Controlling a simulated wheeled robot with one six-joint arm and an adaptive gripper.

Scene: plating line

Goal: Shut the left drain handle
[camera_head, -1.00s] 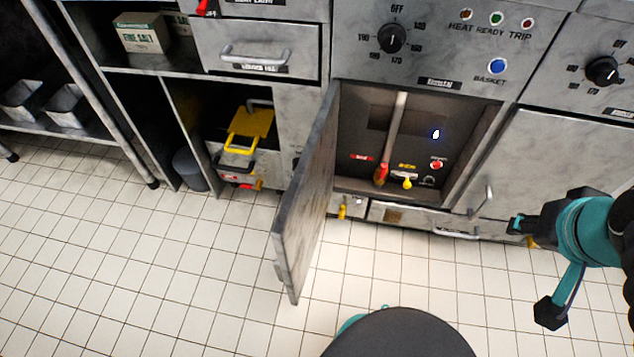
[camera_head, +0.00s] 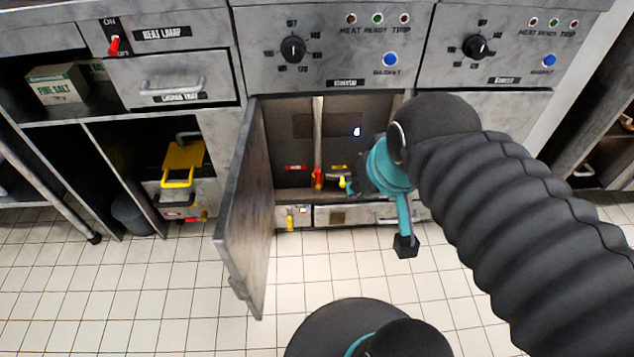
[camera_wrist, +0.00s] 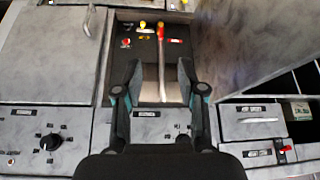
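The left fryer cabinet (camera_head: 283,135) stands open. Inside it, a red handle (camera_head: 318,178) sits at the lower end of an upright pale pipe, with a red label beside it. A small yellow handle (camera_head: 342,182) is just to its right. I cannot read which label names the drain. In the wrist view, which is upside down, the red handle (camera_wrist: 160,33) and yellow handle (camera_wrist: 142,25) lie beyond the fingertips. My gripper (camera_wrist: 160,75) is open and empty, its fingers apart and facing the cabinet. In the head view my gripper (camera_head: 364,180) is at the cabinet's right side, partly hidden by my wrist.
The open cabinet door (camera_head: 246,215) juts out left of the opening. A second fryer panel (camera_head: 470,65) is at right. A yellow-handled item (camera_head: 180,165) sits in the left shelf. A drawer front (camera_head: 345,215) lies below the opening. The tiled floor (camera_head: 130,290) ahead is clear.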

